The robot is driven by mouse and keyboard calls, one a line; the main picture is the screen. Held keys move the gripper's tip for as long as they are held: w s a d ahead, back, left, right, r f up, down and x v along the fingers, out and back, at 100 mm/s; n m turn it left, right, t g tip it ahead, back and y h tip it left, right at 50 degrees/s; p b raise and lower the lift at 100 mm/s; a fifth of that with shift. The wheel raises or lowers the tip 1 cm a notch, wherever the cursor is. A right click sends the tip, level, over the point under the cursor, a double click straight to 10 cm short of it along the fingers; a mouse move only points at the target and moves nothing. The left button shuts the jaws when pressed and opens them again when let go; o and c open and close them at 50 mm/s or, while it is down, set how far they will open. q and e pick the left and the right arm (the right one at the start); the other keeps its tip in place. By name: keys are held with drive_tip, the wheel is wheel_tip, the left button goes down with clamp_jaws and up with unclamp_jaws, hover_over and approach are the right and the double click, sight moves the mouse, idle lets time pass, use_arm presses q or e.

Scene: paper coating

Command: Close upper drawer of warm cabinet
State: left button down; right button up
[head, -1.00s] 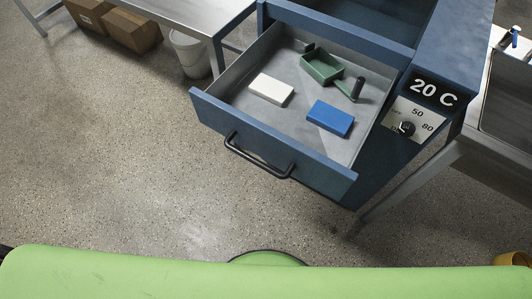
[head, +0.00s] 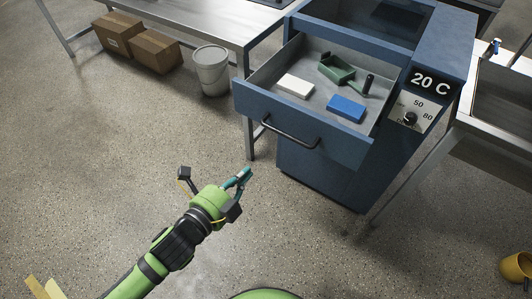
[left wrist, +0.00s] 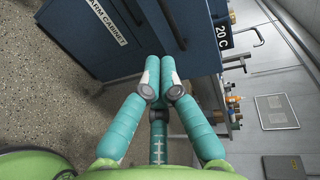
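The blue warm cabinet (head: 325,172) stands right of centre in the head view. Its upper drawer (head: 298,128) is pulled out, with a black bar handle (head: 290,135) on its front. Inside lie a white block (head: 295,86), a blue block (head: 346,108) and a green tool (head: 338,70). My left gripper (head: 245,177) is in front of and below the drawer front, apart from it and empty. Its teal fingers are together, as the left wrist view (left wrist: 162,78) also shows. The cabinet front (left wrist: 85,40) lies beyond them there. My right gripper is not in view.
A metal table (head: 190,28) stands at the left, with cardboard boxes (head: 152,52) and a white bucket (head: 211,72) by it. A sink bench (head: 490,118) is at the right. A yellow object (head: 517,267) lies lower right. The floor in front is clear.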

use_arm(q)
drive_tip(key=p+x, duration=0.1)
drive_tip(key=x, duration=1.3)
drive_tip(key=shift+w+d+r+p, duration=0.15)
drive_tip(key=shift+d+r+p, duration=0.1)
drive_tip(key=shift+p, duration=0.15)
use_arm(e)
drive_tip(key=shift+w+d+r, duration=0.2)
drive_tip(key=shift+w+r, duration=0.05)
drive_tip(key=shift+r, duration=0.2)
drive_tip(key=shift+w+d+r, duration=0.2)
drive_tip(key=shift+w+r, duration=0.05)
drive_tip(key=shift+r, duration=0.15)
